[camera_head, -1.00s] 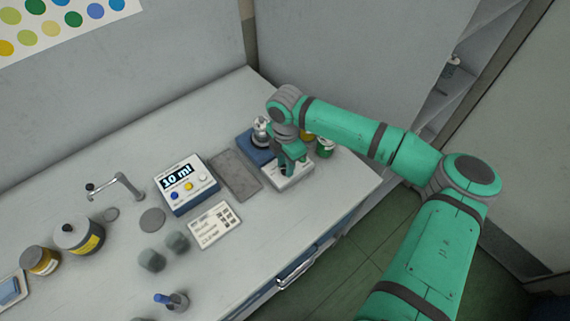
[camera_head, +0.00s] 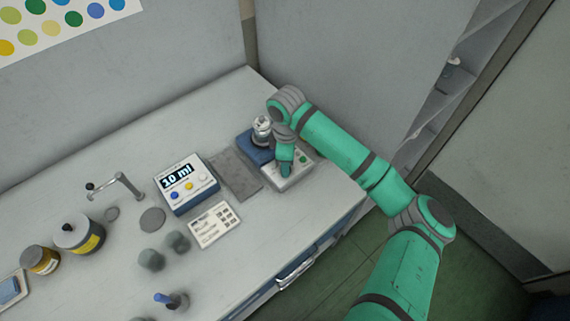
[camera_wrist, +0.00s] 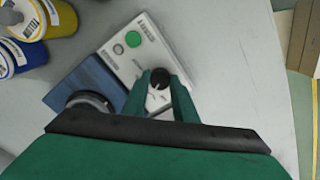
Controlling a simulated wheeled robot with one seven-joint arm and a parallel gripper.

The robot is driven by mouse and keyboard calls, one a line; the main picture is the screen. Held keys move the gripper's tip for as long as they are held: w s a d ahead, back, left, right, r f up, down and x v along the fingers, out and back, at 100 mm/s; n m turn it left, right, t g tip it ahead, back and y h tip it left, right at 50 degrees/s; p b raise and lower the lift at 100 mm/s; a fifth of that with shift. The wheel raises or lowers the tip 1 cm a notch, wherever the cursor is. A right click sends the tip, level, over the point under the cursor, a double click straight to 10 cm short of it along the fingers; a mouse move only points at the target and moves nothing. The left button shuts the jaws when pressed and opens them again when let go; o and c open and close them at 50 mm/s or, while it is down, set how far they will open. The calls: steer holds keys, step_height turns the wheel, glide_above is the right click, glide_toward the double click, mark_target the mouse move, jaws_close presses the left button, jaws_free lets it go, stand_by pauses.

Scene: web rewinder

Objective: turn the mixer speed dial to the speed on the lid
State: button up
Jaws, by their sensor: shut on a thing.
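The mixer (camera_head: 289,178) stands at the right end of the bench, with a blue base part (camera_head: 247,143) behind its pale control panel. In the wrist view the pale panel (camera_wrist: 134,49) carries a green button (camera_wrist: 133,39) and the black speed dial (camera_wrist: 159,78). My gripper (camera_wrist: 161,82) is shut on the dial, one green finger on each side. The dial's marks are partly hidden by the fingers and too small to read. A jar (camera_head: 262,127) sits on the blue part; a rim of it shows in the wrist view (camera_wrist: 90,103). Any lid marking is unreadable.
A display box (camera_head: 185,184) reading 10 ml, a grey pad (camera_head: 235,174) and a printed card (camera_head: 214,224) lie left of the mixer. The bench front edge is close by.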

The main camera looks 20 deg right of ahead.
steer(key=shift+s, duration=0.15)
stand_by(0.4)
steer(key=o, duration=1)
steer(key=shift+o, duration=0.2)
steer(key=shift+r, duration=0.1)
steer(key=shift+w+r, duration=0.2)
steer(key=shift+r, duration=0.05)
step_height(320, 180, up, 10)
steer(key=shift+s, duration=0.15)
